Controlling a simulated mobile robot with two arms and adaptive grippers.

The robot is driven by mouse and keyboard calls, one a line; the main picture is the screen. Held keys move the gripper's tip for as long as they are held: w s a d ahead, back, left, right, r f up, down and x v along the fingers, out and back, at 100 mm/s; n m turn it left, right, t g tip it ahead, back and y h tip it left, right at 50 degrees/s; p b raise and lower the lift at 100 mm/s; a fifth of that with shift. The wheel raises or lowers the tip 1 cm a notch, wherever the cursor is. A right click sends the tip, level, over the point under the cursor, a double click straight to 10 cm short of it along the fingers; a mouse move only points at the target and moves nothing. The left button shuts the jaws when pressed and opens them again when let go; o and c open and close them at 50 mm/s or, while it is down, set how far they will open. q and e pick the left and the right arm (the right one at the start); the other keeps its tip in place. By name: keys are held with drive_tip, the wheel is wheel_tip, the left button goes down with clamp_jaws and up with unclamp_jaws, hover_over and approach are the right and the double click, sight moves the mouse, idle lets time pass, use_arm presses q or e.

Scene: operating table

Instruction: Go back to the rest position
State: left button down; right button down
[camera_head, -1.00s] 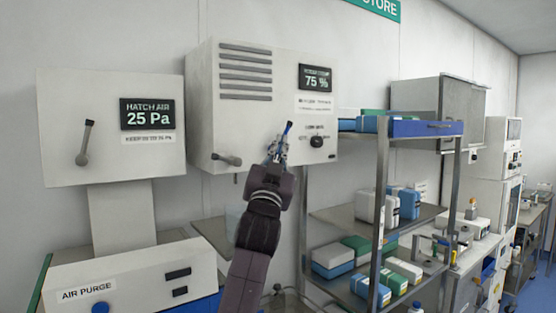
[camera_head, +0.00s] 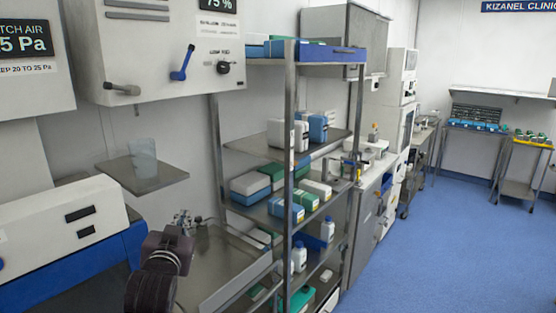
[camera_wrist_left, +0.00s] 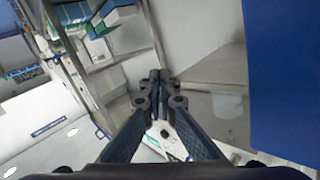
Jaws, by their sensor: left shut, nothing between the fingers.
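My left gripper (camera_head: 182,217) is at the lower left of the head view, beside a metal tray-like surface and below the wall cabinet (camera_head: 160,85). Its fingers are together with nothing between them. In the left wrist view the closed fingertips (camera_wrist_left: 160,78) point away from me at the centre. The cabinet's blue lever (camera_head: 183,62) tilts up to the right, well clear of the gripper. My right gripper is not in view.
A small wall shelf with a translucent cup (camera_head: 143,157) is above the gripper. A metal rack (camera_head: 289,160) with boxes and bottles stands to its right. The white-and-blue air purge unit (camera_head: 60,235) is at left. Blue floor (camera_head: 440,240) is clear at right.

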use_arm(q)
drive_tip(key=s+f+g, duration=0.2)
drive_tip(key=s+f, duration=0.4)
drive_tip(key=f, duration=0.3)
drive_tip(key=s+f+g, duration=0.2)
drive_tip(key=s+f, duration=0.4)
drive_tip(key=f, duration=0.3)
drive_tip(key=s+d+f+g+h, duration=0.15)
drive_tip(key=s+f+g, duration=0.5)
drive_tip(key=s, duration=0.85)
drive_tip(key=s+d+f+g+h, duration=0.1)
drive_tip(key=s+d+f+g, duration=0.15)
drive_tip(key=s+f, duration=0.95)
drive_tip(key=s+f+g+b, duration=0.1)
drive_tip(key=s+f, duration=0.2)
drive_tip(key=f, duration=1)
drive_tip(key=s+f+g+b, duration=0.1)
drive_tip(key=s+f+b, duration=0.15)
drive_tip(key=f, duration=1.15)
drive_tip(key=s+a+f, duration=0.2)
drive_tip(key=s+f, duration=0.7)
drive_tip(key=s+a+f+b, duration=0.1)
drive_tip(key=s+f, duration=0.7)
drive_tip(key=shift+s+a+f+m+g, duration=0.35)
drive_tip(key=shift+s+a+m+g, duration=0.05)
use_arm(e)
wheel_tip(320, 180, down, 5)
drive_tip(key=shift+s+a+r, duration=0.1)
